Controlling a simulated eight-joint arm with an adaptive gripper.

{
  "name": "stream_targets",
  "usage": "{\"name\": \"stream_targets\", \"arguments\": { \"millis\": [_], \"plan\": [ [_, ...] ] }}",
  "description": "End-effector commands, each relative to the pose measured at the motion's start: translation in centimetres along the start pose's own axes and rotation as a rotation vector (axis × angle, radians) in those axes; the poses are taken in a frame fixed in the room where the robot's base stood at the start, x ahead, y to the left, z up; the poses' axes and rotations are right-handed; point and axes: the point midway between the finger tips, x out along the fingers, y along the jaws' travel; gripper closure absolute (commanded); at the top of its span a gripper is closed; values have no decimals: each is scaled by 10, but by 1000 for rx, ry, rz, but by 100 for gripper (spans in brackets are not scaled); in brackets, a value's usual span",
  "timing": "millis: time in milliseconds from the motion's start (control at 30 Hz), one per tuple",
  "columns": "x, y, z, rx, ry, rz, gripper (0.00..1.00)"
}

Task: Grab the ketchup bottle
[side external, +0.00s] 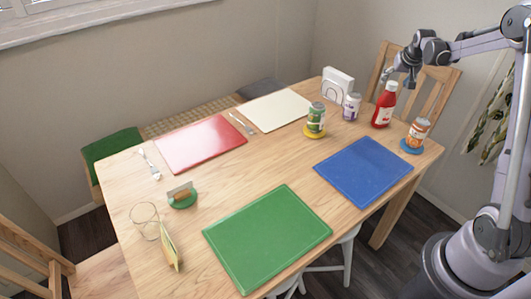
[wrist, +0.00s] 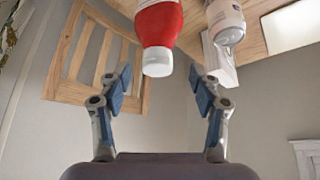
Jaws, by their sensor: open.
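The ketchup bottle (side external: 384,104) is red with a white cap and a pale label. It stands upright near the far right end of the wooden table. In the wrist view the bottle (wrist: 158,30) hangs in from the top with its white cap pointing down in the picture, between the lines of my two fingers. My gripper (side external: 394,80) is above and close to the bottle in the side view. In the wrist view its blue-padded fingers (wrist: 163,88) are spread wide and nothing is between the pads. The bottle's lower part is cut off in the wrist view.
A white and purple bottle (side external: 351,106) and a white napkin holder (side external: 337,84) stand left of the ketchup. An orange-labelled jar (side external: 417,134) on a blue coaster is to its right. A green can (side external: 316,117) and blue mat (side external: 363,170) are nearby. A chair (side external: 437,88) stands behind.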

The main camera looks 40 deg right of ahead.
Motion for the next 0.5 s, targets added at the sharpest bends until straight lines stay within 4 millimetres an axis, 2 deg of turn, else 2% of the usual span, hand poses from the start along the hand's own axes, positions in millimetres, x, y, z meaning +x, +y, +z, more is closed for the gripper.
{"name": "stream_targets", "arguments": {
  "millis": [300, 500],
  "plan": [
    [38, 4, -6, 1, 0, 0, 36],
    [46, 4, -5, 0, 0, 0, 36]
  ]
}}
